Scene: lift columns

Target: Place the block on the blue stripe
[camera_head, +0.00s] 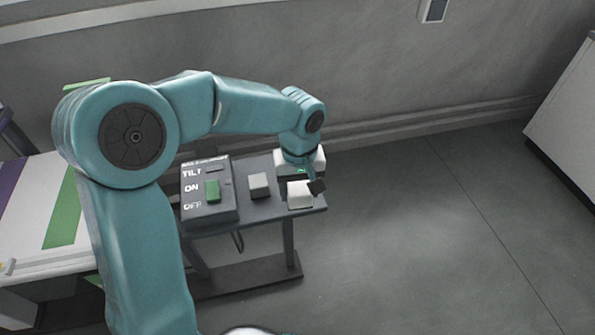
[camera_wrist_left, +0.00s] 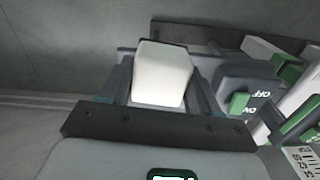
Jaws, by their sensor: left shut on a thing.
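A white block (camera_head: 300,196) is at the right end of a small dark table. My left gripper (camera_head: 303,186) reaches down over it and is shut on it. In the left wrist view the white block (camera_wrist_left: 162,72) sits between the two fingers of my left gripper (camera_wrist_left: 160,88). I cannot tell whether the block touches the tabletop. A striped board at the left shows a purple stripe (camera_head: 12,184) and a green stripe (camera_head: 63,213) on white. No plainly blue stripe shows; my arm covers part of the board. My right gripper is not in view.
A dark switch box (camera_head: 222,207) marked TILT, ON and OFF, with a green switch, stands on the small table (camera_head: 262,211). A light grey block-like piece (camera_head: 259,185) is between it and the white block. Open floor (camera_head: 420,240) lies to the right.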

